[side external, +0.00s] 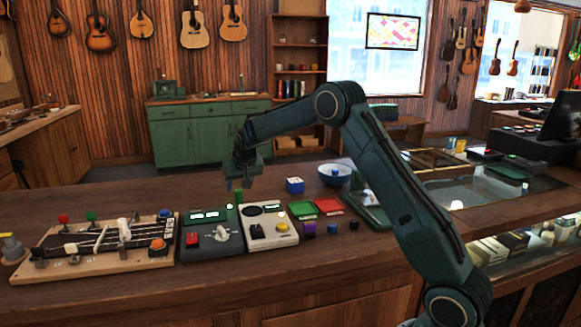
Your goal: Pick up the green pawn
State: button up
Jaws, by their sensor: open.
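A small green piece (239,195), likely the green pawn, stands on the wooden counter behind the control boxes. Its lower part is hard to make out behind the boxes. My gripper (236,183) points down just above it, with its fingers open. The fingertips are small in this view, and I cannot tell whether they touch the piece.
A dark control box (212,238) and a pale one (270,227) stand in front of the green piece. A wooden board (95,262) with knobs lies left.

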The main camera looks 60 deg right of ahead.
aim_at(239, 191)
jog(key=shift+w+f, duration=0.1)
jog(key=shift+f, duration=0.15)
jog(key=shift+d, duration=0.1)
jog(key=shift+x, duration=2.6)
jog(key=c, duration=1.1)
